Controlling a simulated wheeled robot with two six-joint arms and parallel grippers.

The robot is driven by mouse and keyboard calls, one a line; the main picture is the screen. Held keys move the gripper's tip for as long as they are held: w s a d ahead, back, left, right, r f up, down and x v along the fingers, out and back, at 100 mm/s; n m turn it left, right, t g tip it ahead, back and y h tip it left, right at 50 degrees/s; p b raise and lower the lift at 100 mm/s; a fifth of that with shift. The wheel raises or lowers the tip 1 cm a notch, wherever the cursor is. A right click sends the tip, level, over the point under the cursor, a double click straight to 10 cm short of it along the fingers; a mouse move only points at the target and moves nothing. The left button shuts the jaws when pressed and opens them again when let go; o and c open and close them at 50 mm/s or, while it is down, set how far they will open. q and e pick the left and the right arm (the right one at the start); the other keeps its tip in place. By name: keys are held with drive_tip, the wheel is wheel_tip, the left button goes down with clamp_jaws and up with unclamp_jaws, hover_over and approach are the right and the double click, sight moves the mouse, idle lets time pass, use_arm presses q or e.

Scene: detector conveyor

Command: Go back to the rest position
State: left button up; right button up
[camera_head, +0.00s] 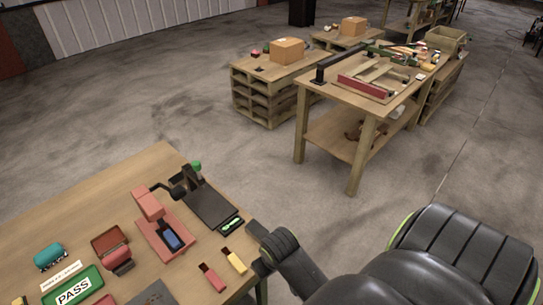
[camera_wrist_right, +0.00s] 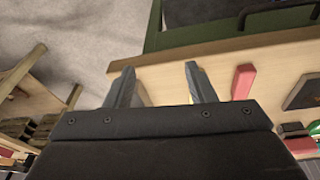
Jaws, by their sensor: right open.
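My right arm comes in from the lower right in the head view, and its dark wrist end is at the right edge of the near wooden table (camera_head: 120,188). In the right wrist view my right gripper (camera_wrist_right: 162,88) has its two grey fingers apart with nothing held between them. The table (camera_wrist_right: 275,65) lies beyond the fingertips, with a red block (camera_wrist_right: 243,82) to the right of the right finger. In the head view a red block (camera_head: 213,279) and a yellow block (camera_head: 235,262) lie near the wrist end. My left gripper is not in view.
The near table holds a red fixture (camera_head: 155,243) with a blue piece (camera_head: 172,239), a black device (camera_head: 212,206), a teal cylinder (camera_head: 50,257) and a green PASS sign (camera_head: 90,273). Another workbench (camera_head: 335,90) stands farther back. Bare floor (camera_head: 250,165) lies between.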

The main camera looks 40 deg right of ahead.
idle(0.6)
drive_tip(key=s+d+f+b, duration=0.1)
drive_tip(key=s+f+b, duration=0.3)
drive_tip(key=f, duration=1.1)
drive_tip(key=s+d+f+b, duration=0.1)
drive_tip(key=s+f+b, duration=0.3)
drive_tip(key=f, duration=1)
drive_tip(key=s+d+f+g+b, duration=0.1)
drive_tip(key=s+f+b, duration=0.4)
drive_tip(key=s+f, duration=1.1)
drive_tip(key=s, duration=0.3)
drive_tip(key=shift+s+f, duration=0.25)
drive_tip(key=shift+f, duration=0.1)
